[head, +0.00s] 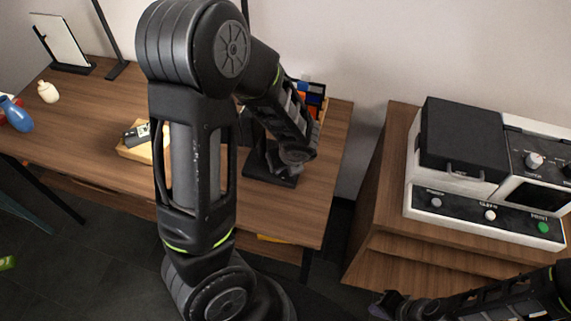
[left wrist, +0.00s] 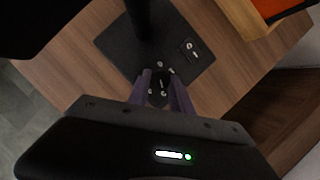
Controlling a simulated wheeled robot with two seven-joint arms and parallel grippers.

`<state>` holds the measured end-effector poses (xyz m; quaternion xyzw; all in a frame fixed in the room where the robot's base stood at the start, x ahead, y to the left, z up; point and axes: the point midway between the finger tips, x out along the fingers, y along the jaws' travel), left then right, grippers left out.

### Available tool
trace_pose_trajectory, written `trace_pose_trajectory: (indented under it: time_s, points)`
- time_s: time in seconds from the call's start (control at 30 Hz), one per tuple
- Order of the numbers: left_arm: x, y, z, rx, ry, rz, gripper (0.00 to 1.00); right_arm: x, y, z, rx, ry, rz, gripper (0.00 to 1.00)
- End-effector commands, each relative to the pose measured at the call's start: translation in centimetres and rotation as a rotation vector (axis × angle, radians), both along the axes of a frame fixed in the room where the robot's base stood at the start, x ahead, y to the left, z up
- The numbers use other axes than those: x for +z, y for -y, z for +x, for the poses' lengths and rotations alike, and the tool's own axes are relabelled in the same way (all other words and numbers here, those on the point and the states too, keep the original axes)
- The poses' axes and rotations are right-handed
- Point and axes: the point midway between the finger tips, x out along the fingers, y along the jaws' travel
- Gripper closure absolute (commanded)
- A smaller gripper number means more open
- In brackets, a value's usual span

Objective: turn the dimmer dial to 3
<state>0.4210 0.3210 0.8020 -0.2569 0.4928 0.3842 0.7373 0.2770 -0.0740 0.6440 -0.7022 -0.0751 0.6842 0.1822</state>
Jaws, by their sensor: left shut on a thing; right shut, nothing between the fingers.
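The dark dimmer dial (left wrist: 159,86) sits on a black base plate (left wrist: 120,46) in the left wrist view, with small pale marks around it. The marks are too small to read, so I cannot tell the dial's setting. My left gripper (left wrist: 160,80) has its two purple fingers shut on the dial from both sides. In the head view the black base (head: 268,180) stands on the wooden desk, and my left arm hides the dial and left fingers. My right gripper (head: 386,303) is shut and empty at the lower right, far from the dial.
A small plate with a switch (left wrist: 195,50) is beside the dial on the base, and a black post (left wrist: 138,18) rises from it. An orange-and-wood object (left wrist: 265,12) is near. A white-and-black machine (head: 470,165) stands on the right cabinet. A blue vase (head: 15,113) is far left.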

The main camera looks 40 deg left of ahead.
Motion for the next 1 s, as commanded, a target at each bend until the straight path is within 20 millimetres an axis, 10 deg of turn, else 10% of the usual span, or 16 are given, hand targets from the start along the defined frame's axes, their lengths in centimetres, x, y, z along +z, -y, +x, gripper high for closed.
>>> trace_pose_trajectory:
  time_s: [0.17,0.2,0.43,1.0]
  points:
    - [0.1,0.0,0.0,0.001,0.001,0.001,1.00,0.0,0.0,0.0,0.000,0.000,0.000,1.00]
    - [0.0,0.0,0.0,0.002,0.001,0.000,0.71,0.0,0.0,0.0,0.000,0.000,0.000,1.00]
    - [0.0,0.0,0.0,0.002,0.000,0.001,0.52,0.0,0.0,0.0,0.000,0.000,0.000,1.00]
    - [3.2,1.0,-0.6,0.002,0.004,-0.001,0.52,1.0,0.0,-0.1,-0.001,-0.003,-0.003,1.00]
